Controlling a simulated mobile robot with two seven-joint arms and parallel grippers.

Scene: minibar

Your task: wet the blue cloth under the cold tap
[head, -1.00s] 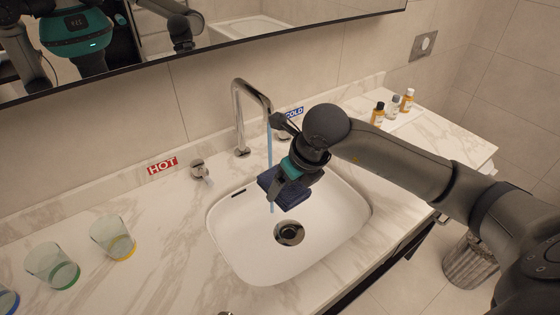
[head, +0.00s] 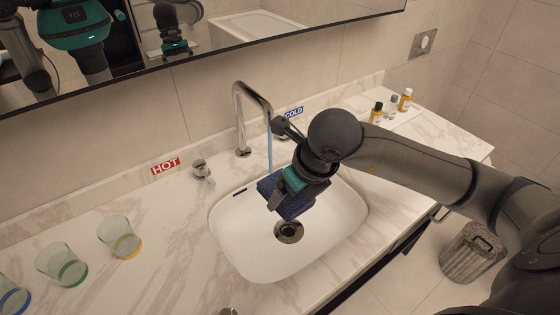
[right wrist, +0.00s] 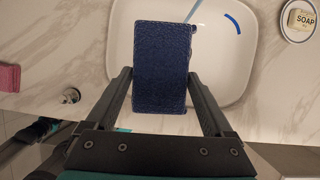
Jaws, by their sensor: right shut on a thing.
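My right gripper (head: 284,194) is shut on the dark blue cloth (head: 292,206) and holds it above the white sink basin (head: 336,232). In the right wrist view the cloth (right wrist: 162,65) lies as a flat rectangle between the two fingers. The tap spout (head: 240,105) is chrome, and a thin blue stream (head: 269,150) falls from it. In the head view the stream runs down to the cloth's upper edge and does not show below it. The blue COLD label (head: 293,112) is on the wall; my right arm partly hides the area below it.
The red HOT label (head: 165,166) and a chrome knob (head: 200,168) are left of the tap. Several glasses (head: 118,238) stand at the left. Small bottles (head: 405,100) stand at the back right. The right wrist view shows soap (right wrist: 301,20) and a pink cloth (right wrist: 9,78).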

